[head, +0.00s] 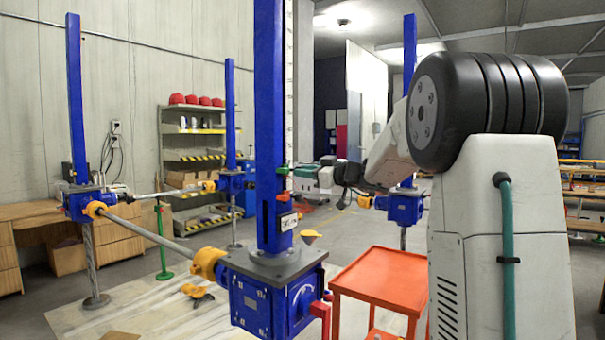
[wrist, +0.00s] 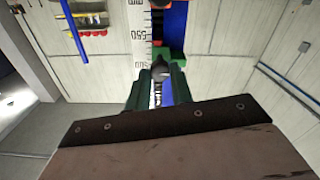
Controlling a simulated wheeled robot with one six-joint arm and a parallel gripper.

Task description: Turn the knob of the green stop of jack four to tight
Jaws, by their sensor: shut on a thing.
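The nearest jack has a tall blue column (head: 269,120) on a blue gearbox (head: 268,300); its number is not readable to me. My gripper (head: 288,172) reaches the column's right side from the right. In the wrist view, the green stop (wrist: 174,56) sits on the column beside a white millimetre scale (wrist: 139,40). A grey knob (wrist: 160,69) sticks out of the stop toward me. My gripper's dark green fingers (wrist: 160,80) are shut on this knob, one on each side. The fingers hide part of the knob, and its tightness cannot be told.
An orange cart (head: 384,272) stands right of the near jack, below my arm. Other blue jacks (head: 92,203) stand behind, joined by drive shafts (head: 150,228). A green post (head: 162,240) stands on the floor. A shelf with red helmets (head: 192,100) is at the back wall.

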